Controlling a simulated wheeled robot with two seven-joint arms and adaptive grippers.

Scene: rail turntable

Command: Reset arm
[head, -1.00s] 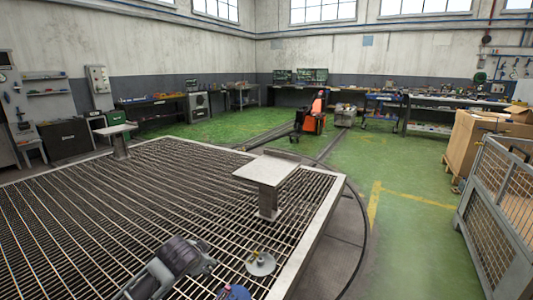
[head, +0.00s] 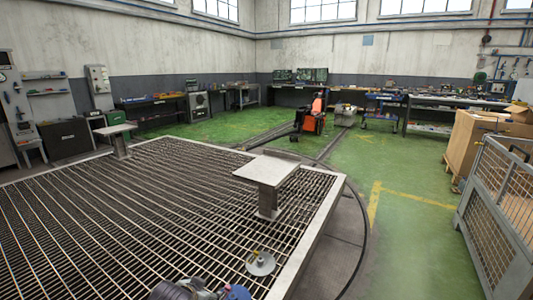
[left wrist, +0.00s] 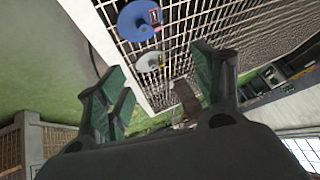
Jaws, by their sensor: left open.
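My left gripper (left wrist: 162,78) is open and empty in the left wrist view, its two green-padded fingers spread apart. A small part of my left arm shows at the bottom edge of the head view. A blue disc (left wrist: 137,20) and a pale disc (left wrist: 151,62) lie beyond the fingers, apart from them, on the metal grating (left wrist: 190,25). In the head view the pale disc (head: 260,263) with a yellow top sits on the grating, and the blue disc (head: 236,292) is cut by the bottom edge. My right gripper is not in view.
A square plate on a post (head: 266,171) stands on the grating, with a similar one (head: 117,130) at the far left. A mesh cage (head: 497,215) and cardboard box (head: 475,145) stand at the right. Green floor (head: 410,215) between is clear.

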